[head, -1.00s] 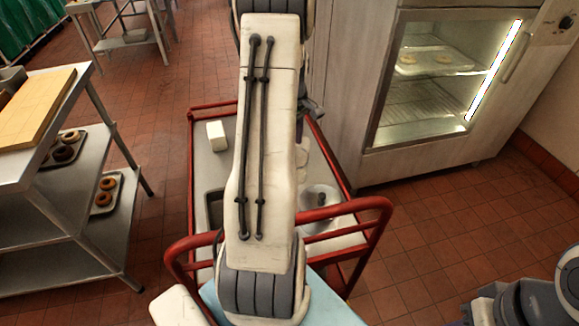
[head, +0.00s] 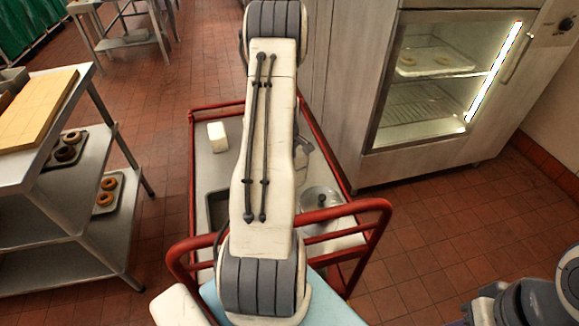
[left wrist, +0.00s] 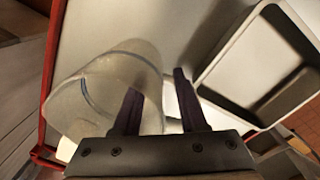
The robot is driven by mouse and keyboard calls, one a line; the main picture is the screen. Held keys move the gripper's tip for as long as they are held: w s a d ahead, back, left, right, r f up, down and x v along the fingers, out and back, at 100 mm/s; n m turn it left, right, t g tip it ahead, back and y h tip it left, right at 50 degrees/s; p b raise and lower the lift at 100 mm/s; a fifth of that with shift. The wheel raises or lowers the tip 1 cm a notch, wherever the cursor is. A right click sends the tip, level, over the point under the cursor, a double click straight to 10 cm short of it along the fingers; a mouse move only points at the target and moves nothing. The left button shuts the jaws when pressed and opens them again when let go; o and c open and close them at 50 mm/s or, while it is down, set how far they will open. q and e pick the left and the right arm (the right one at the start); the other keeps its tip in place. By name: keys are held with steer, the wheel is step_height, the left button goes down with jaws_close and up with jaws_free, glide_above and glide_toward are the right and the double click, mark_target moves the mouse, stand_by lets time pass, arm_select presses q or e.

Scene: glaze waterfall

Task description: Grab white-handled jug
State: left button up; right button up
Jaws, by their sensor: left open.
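In the left wrist view a clear, see-through jug (left wrist: 105,75) stands on the cart top. My left gripper (left wrist: 158,90) is open at its right side. The left finger overlaps the jug's wall in the picture, and the right finger is to the right of the jug. A pale white piece shows low between the fingers, partly hidden by the gripper body; I cannot tell if it is the handle or whether a finger touches it. In the head view my left arm covers the jug. My right gripper is not in view.
The cart has a red rail (head: 345,212). A white block (head: 217,137), a metal pot with a dark knob (head: 320,202) and a grey rectangular pan (left wrist: 225,88) are on it. A steel rack (head: 75,215) stands left; a lit glass-door cabinet (head: 425,85) stands behind right.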

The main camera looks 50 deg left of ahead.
arm_select(q)
jaws_close()
stand_by(1.4)
